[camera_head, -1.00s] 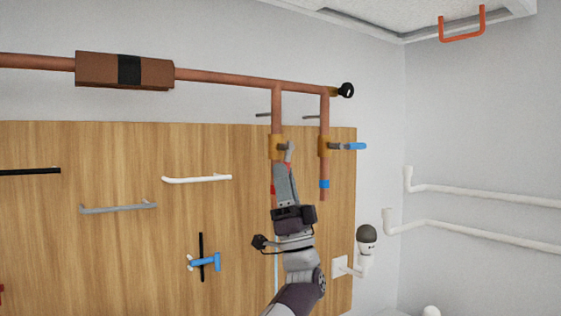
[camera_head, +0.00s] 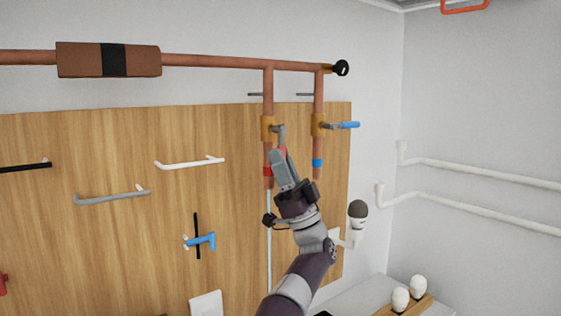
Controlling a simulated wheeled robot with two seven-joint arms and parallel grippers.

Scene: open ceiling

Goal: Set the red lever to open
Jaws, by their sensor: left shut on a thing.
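The valve with the red lever is the yellow-brown fitting (camera_head: 267,128) on the left copper drop pipe. Its grey lever stem (camera_head: 279,131) shows at the front. A small red part of the lever (camera_head: 282,150) shows below the stem, and it seems to hang down along the pipe. My left gripper (camera_head: 279,159) reaches up from below and is shut on the red lever. Its fingers hide most of the handle. The pipe below the valve has a red band (camera_head: 267,171). My right gripper is not in view.
A neighbouring valve with a blue lever (camera_head: 342,125) sticks out right of my gripper. A wooden board (camera_head: 110,240) carries several handles and a blue tap (camera_head: 203,241). White pipes (camera_head: 470,167) run along the right wall.

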